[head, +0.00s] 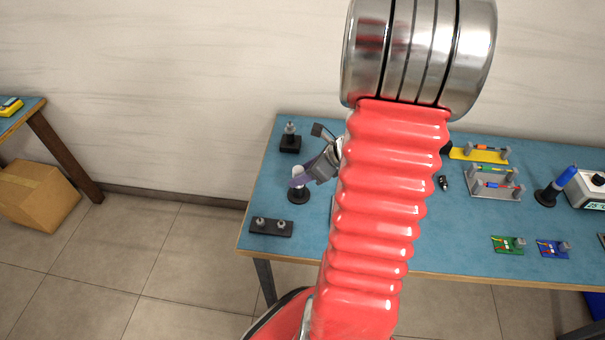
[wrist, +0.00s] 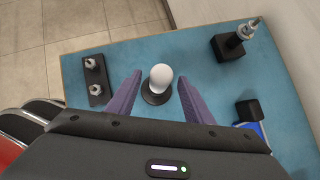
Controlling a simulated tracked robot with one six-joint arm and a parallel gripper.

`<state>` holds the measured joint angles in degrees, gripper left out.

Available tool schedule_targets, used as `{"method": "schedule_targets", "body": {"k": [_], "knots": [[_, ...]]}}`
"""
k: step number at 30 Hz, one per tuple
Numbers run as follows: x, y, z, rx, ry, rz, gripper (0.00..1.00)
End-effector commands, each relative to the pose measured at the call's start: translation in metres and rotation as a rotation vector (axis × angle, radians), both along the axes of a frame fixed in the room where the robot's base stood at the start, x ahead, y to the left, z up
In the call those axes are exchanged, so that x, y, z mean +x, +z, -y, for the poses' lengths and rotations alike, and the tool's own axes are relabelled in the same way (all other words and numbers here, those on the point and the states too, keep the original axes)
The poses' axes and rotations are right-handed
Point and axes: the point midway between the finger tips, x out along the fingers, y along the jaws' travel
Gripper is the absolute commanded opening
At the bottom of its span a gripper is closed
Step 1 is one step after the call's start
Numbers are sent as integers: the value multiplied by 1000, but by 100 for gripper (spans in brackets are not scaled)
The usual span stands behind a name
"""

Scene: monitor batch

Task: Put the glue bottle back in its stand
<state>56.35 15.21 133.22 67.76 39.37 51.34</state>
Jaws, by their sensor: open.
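The white glue bottle (head: 297,171) stands upright in a round black stand (head: 298,196) near the left end of the blue table. In the wrist view the bottle (wrist: 160,76) shows from above, with the stand's black rim (wrist: 152,98) around its lower part. How deep it sits is hard to tell. My gripper (wrist: 159,79) is open, with one purple finger on each side of the bottle and visible gaps between. In the head view my gripper (head: 302,178) reaches in from the right, partly hidden by my arm.
A black block with a metal post (head: 290,142) stands behind the bottle. A black strip with two metal knobs (head: 271,228) lies in front. A black and blue object (wrist: 248,112) is at the wrist view's right. A blue-handled tool (head: 563,179) and small boards stand farther right.

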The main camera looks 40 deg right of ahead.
Motion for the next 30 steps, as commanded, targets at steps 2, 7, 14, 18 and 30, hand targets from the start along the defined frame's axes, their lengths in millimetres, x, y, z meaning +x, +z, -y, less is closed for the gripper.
{"method": "schedule_targets", "body": {"k": [2, 7, 14, 18, 30], "knots": [[0, 0, 0, 0, 0, 0, 46], [0, 1, 0, 0, 0, 0, 46], [-8, 11, 3, -1, -1, 2, 46], [-18, 24, 5, -3, -1, 2, 46], [-56, 72, 16, -4, -2, 2, 46]]}}
